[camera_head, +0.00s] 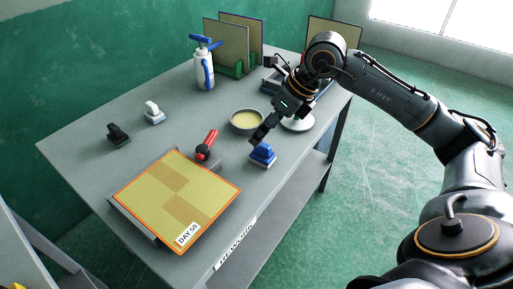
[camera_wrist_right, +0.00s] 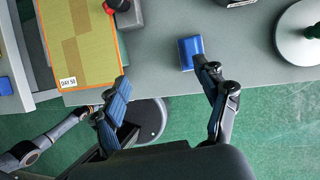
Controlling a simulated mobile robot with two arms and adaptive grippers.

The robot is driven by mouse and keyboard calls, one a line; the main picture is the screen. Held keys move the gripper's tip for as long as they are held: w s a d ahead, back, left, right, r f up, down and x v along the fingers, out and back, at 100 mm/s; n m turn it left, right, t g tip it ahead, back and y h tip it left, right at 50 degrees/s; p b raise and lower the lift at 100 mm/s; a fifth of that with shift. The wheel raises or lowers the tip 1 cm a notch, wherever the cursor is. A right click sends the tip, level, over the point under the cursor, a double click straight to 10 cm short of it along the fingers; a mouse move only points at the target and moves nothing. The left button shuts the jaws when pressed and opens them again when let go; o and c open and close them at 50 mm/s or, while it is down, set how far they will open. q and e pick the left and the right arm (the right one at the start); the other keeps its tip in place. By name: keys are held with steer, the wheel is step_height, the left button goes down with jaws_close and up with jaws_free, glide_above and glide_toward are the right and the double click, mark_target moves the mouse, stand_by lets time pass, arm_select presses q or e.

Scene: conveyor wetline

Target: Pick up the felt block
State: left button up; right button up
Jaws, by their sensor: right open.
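A blue block (camera_head: 263,153) with a raised grip and a pale base sits on the grey table near its right edge. It also shows in the right wrist view (camera_wrist_right: 190,52), just ahead of one fingertip. A black block (camera_head: 118,133) and a white block (camera_head: 153,112) of like shape stand at the table's left. I cannot tell by texture which is felt. My right gripper (camera_head: 260,101) is open and empty above the table, one finger close to the blue block. In the right wrist view the gripper (camera_wrist_right: 161,72) has its fingers wide apart. My left gripper is not in view.
A bowl (camera_head: 246,121) of yellow liquid stands near the blue block. A spray bottle (camera_head: 203,68) and upright panels (camera_head: 228,44) stand farther back.

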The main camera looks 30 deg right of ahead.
mark_target(266, 145)
steer(key=shift+h, duration=0.9)
steer(key=d+f, duration=0.1)
steer(key=f, duration=0.1)
steer(key=w+f, duration=0.1)
steer(key=f, duration=0.1)
steer(key=w+d+f, duration=0.1)
steer(key=f, duration=0.1)
steer(key=shift+w+d+f+p, duration=0.1)
steer(key=shift+w+d+p, duration=0.1)
steer(key=shift+d+p, duration=0.15)
steer(key=shift+p+x, duration=0.65)
steer(key=shift+x, duration=2.55)
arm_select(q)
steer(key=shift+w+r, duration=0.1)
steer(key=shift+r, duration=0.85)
arm_select(e)
steer(key=shift+s+d, duration=0.15)
steer(key=c, duration=1.3)
